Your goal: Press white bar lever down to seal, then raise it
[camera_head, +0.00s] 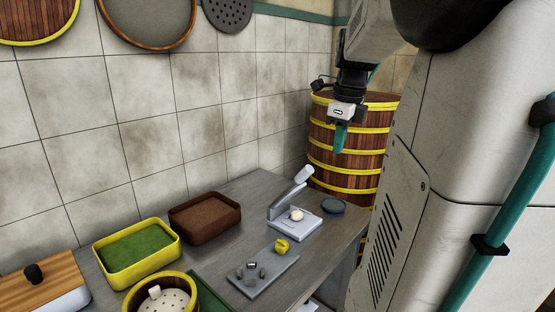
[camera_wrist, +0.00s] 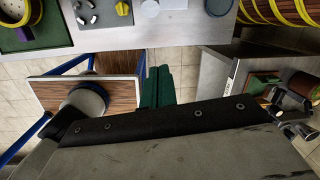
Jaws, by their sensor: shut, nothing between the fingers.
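A small press with a pale grey-white base (camera_head: 294,231) stands on the counter near its right end. Its lever (camera_head: 288,197) is raised and tilts up to the right, ending in a white bar (camera_head: 305,174). A pale round lump (camera_head: 296,214) sits on the base under the lever. In the wrist view, part of the press base (camera_wrist: 172,4) and the lump (camera_wrist: 150,8) show at the top edge; the lever cannot be made out there. My gripper (camera_head: 340,138) has teal fingers, shut and empty, above and right of the bar, apart from it. The fingers also show in the wrist view (camera_wrist: 157,88).
A blue-grey disc (camera_head: 333,207) lies right of the press. A grey plate (camera_head: 262,273) with small knobs and a yellow piece (camera_head: 281,246) are in front. A brown tray (camera_head: 205,217) and green-filled tray (camera_head: 136,246) stand left. A tall wooden steamer (camera_head: 345,150) stands behind my gripper.

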